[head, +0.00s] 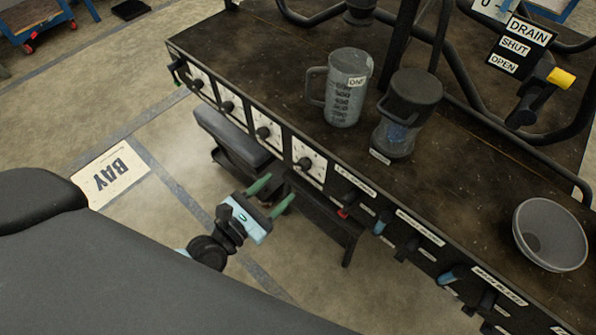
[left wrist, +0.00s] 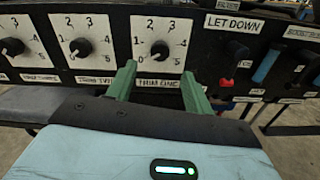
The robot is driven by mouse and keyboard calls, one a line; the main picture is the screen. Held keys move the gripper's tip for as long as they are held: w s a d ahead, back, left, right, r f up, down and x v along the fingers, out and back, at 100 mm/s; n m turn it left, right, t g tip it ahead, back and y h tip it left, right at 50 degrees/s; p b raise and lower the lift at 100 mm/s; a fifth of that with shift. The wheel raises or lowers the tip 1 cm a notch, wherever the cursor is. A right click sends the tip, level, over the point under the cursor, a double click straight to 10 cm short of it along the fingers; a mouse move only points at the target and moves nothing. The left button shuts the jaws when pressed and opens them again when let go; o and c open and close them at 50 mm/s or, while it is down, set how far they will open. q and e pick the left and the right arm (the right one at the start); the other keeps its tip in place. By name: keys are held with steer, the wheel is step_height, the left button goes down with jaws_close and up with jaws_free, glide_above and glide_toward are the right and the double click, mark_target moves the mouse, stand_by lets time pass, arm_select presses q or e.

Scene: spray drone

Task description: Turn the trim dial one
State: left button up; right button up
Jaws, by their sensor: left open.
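A row of white-faced dials with black knobs runs along the front of the dark bench. The small labels under the dials are blurred, so I cannot surely tell which is trim dial one. My left gripper (head: 271,195) is open, with green fingers pointing at the rightmost dial's panel. In the left wrist view its fingertips (left wrist: 157,82) straddle below that knob, apart from it.
Right of the dials is a LET DOWN label (left wrist: 236,23) above a red-tipped switch (head: 344,212). A measuring jug (head: 347,88), a dark-lidded container (head: 408,105) and a grey bowl (head: 550,235) stand on the bench top. A padded stool (head: 235,138) is under the bench edge.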

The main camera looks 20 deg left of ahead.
mark_target(301, 167)
arm_select(q)
steer(key=x, duration=0.6)
steer(key=shift+w+d, duration=0.2)
steer(key=shift+w, duration=0.45)
arm_select(e)
steer(key=shift+s+a+f, duration=0.1)
steer(key=shift+s, duration=0.4)
arm_select(q)
steer(key=shift+c, duration=0.3)
steer(key=c, duration=0.9)
arm_select(e)
steer(key=shift+w, duration=0.25)
